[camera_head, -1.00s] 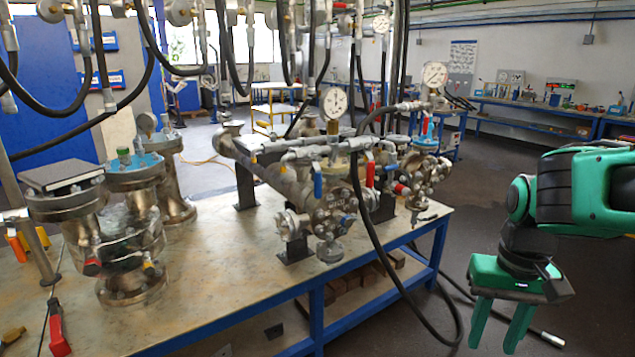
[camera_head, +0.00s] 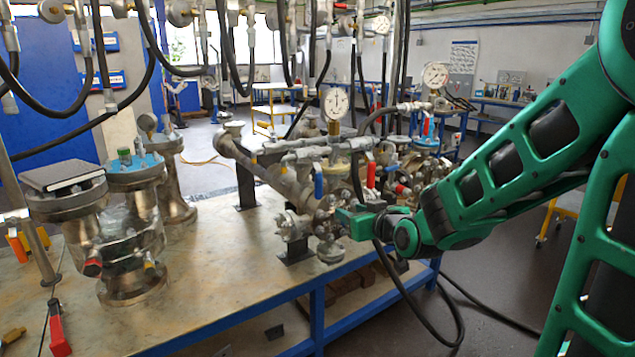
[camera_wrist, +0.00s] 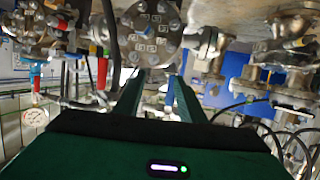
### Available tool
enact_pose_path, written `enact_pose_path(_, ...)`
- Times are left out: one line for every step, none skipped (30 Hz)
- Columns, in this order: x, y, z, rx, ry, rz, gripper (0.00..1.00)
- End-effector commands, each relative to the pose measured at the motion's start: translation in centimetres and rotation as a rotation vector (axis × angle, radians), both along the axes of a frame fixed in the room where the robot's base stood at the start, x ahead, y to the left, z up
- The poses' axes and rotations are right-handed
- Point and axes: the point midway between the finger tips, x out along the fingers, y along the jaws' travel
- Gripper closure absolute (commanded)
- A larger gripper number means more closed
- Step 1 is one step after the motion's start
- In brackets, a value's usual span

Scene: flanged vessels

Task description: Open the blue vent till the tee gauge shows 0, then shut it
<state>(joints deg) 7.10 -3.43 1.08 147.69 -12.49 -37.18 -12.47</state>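The blue vent handle (camera_head: 318,181) hangs down on the front of the valve assembly at the middle of the bench in the head view. The tee gauge (camera_head: 336,103) is a round white dial above it; its reading is too small to tell. My gripper (camera_head: 341,216) is just right of and below the blue handle, close to the assembly's flanges. In the wrist view, the two green fingers (camera_wrist: 156,98) are apart, pointing at the pipework, with nothing clearly held between them. I cannot pick out the blue handle for certain in the wrist view.
A red handle (camera_head: 371,175) hangs right of the blue one, and a black hose runs down close by my gripper. Flanged vessels (camera_head: 130,235) stand at the left of the bench (camera_head: 215,275). Several hoses hang above. The bench's front middle is clear.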

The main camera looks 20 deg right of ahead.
Motion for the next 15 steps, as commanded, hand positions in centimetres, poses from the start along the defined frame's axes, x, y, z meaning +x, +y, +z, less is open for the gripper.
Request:
enact_pose_path(0.7, 1.0, 0.6, 0.010, -0.056, 0.015, 0.63)
enact_pose_path(1.1, 1.5, 1.1, 0.016, -0.090, 0.021, 0.63)
enact_pose_path(1.4, 2.1, 1.8, 0.026, -0.132, 0.028, 0.63)
enact_pose_path(1.6, 2.5, 2.3, 0.032, -0.161, 0.031, 0.63)
enact_pose_path(1.8, 2.8, 2.7, 0.038, -0.186, 0.034, 0.63)
enact_pose_path(2.0, 3.2, 3.2, 0.044, -0.215, 0.037, 0.63)
enact_pose_path(2.1, 3.4, 3.5, 0.049, -0.234, 0.038, 0.63)
enact_pose_path(2.1, 3.5, 3.7, 0.053, -0.249, 0.038, 0.63)
enact_pose_path(2.2, 3.7, 4.0, 0.056, -0.265, 0.038, 0.63)
enact_pose_path(2.3, 3.7, 4.1, 0.059, -0.275, 0.038, 0.63)
enact_pose_path(2.4, 3.8, 4.3, 0.060, -0.281, 0.038, 0.63)
enact_pose_path(2.5, 3.9, 4.4, 0.062, -0.288, 0.038, 0.63)
enact_pose_path(2.7, 3.9, 4.5, 0.062, -0.291, 0.038, 0.63)
enact_pose_path(2.9, 4.0, 4.5, 0.063, -0.292, 0.039, 0.63)
enact_pose_path(3.3, 4.0, 4.5, 0.063, -0.292, 0.039, 0.63)
